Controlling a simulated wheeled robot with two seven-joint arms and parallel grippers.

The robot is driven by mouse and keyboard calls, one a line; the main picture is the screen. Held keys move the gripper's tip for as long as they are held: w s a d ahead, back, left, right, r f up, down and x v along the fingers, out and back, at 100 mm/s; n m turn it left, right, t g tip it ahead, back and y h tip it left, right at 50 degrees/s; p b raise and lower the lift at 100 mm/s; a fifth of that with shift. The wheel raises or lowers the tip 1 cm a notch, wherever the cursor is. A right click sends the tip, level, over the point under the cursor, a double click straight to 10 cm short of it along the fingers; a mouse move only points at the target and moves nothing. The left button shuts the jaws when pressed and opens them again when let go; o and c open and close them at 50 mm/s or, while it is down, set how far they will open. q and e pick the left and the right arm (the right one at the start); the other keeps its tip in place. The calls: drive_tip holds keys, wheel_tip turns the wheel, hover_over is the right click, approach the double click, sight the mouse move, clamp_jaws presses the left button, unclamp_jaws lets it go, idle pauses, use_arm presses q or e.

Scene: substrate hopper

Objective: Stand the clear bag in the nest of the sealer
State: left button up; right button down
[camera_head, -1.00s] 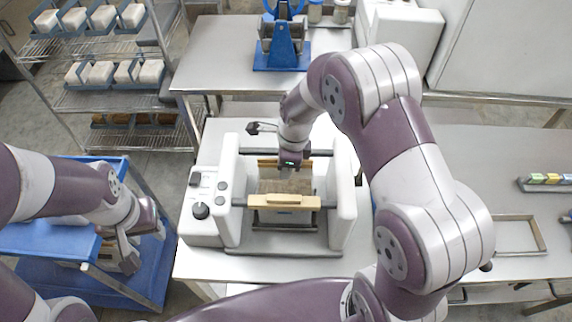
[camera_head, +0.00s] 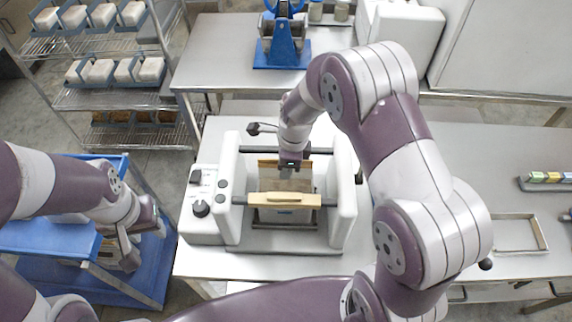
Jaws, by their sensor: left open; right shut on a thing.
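The sealer (camera_head: 343,205) is a white frame with two side housings and a pale yellow bar (camera_head: 284,200) across its front. My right gripper (camera_head: 290,166) reaches down between the housings from above, behind the bar. It is shut on the clear bag (camera_head: 283,182), which hangs upright below it with dull brownish contents. The bar and frame hide the bag's lower end, so I cannot tell whether its base touches the nest. My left gripper (camera_head: 128,252) is open, low over the blue cart at the left.
The blue cart (camera_head: 45,240) stands left of the steel table (camera_head: 240,270). A control box with a black knob (camera_head: 201,208) adjoins the sealer. A blue stand (camera_head: 283,50) is behind; a wire shelf (camera_head: 120,98) holds white blocks.

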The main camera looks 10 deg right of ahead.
drive_tip(key=shift+w, duration=0.1)
drive_tip(key=c, duration=1)
unclamp_jaws()
drive_tip(key=shift+c, duration=0.2)
drive_tip(key=shift+s+f, duration=0.1)
drive_tip(key=shift+s, duration=0.1)
